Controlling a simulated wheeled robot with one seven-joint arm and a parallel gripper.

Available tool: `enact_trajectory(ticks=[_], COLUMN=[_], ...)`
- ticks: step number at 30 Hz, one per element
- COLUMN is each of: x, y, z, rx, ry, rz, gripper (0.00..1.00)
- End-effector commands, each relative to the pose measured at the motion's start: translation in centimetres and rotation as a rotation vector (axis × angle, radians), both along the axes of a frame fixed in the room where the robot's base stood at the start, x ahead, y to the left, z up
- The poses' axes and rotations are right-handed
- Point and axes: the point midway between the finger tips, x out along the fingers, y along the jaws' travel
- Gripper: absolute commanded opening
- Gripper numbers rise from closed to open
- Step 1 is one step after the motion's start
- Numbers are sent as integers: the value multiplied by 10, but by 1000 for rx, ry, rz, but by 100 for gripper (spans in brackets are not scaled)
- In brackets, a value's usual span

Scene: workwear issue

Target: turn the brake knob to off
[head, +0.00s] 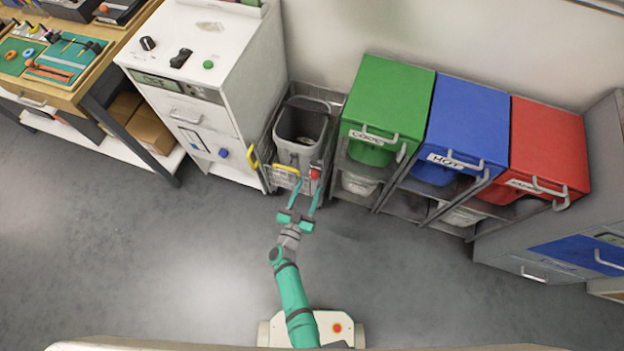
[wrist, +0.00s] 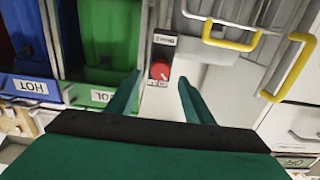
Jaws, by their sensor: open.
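Green (head: 390,95), blue (head: 467,115) and red (head: 548,140) lidded bins stand right. The floor in front is clear.

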Motion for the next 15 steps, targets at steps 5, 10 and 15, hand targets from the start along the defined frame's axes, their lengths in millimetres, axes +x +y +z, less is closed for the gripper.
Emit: enact_trajectory(ticks=[5, 10, 15], x=[25, 37, 40], y=[-7, -11, -12], z=[0, 0, 0], rx=[0, 1, 0], ry=[-1, 0, 1], rz=[2, 1, 2], gripper=[47, 47, 47])
